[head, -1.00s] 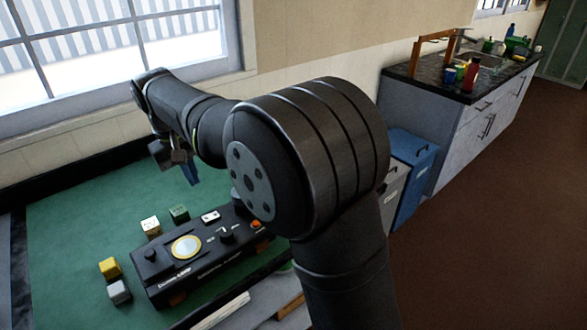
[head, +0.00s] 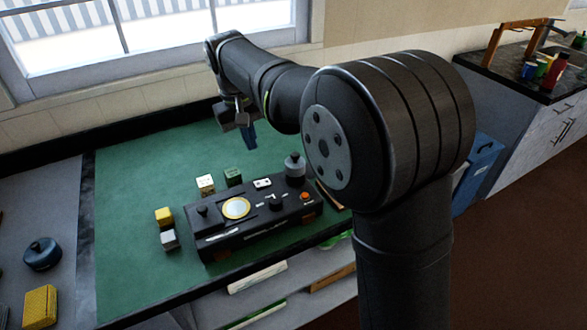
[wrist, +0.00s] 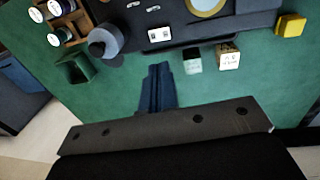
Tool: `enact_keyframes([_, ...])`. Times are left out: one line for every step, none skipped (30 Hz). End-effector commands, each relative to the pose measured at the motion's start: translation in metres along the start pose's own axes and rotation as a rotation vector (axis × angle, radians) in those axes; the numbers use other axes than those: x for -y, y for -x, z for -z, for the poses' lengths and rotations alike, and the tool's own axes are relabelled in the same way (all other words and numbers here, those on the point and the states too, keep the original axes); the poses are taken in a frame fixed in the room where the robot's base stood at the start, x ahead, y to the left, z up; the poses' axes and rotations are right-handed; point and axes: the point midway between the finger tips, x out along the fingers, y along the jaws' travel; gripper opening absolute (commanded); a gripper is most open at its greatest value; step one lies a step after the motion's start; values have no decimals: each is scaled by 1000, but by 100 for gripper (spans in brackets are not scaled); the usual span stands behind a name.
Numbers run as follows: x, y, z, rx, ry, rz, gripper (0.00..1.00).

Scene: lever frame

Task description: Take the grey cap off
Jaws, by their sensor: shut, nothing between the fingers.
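A grey cap (head: 294,167) with a dark knob on top stands at the right end of the black lever panel (head: 225,240). It also shows in the wrist view at the upper left, as a grey cylinder (wrist: 106,42). I cannot tell whether it sits on the panel or just behind it. My gripper (head: 250,138) points down over the green mat, behind the panel and to the left of the cap, apart from it. In the wrist view its blue fingers (wrist: 156,76) are together with nothing between them.
Small blocks stand near the panel: green (head: 233,177), cream (head: 205,184), yellow (head: 163,216) and grey (head: 169,239). A dark green open box (wrist: 75,68) lies near the cap. A dark blue lidded thing (head: 42,254) is on the left surface. The back of the green mat (head: 150,160) is clear.

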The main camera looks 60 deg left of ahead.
Motion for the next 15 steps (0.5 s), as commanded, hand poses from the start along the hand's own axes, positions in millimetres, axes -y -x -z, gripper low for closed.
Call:
enact_keyframes([0,0,0,0,0,0,0])
enact_keyframes([0,0,0,0,0,0,0])
enact_keyframes([0,0,0,0,0,0,0])
enact_keyframes([0,0,0,0,0,0,0])
enact_keyframes([0,0,0,0,0,0,0])
enact_keyframes([0,0,0,0,0,0,0])
enact_keyframes([0,0,0,0,0,0,0])
enact_keyframes([0,0,0,0,0,0,0])
enact_keyframes([0,0,0,0,0,0,0])
enact_keyframes([0,0,0,0,0,0,0])
enact_keyframes([0,0,0,0,0,0,0])
enact_keyframes([0,0,0,0,0,0,6])
enact_keyframes([0,0,0,0,0,0,12])
enact_keyframes([0,0,0,0,0,0,18])
enact_keyframes([0,0,0,0,0,0,26])
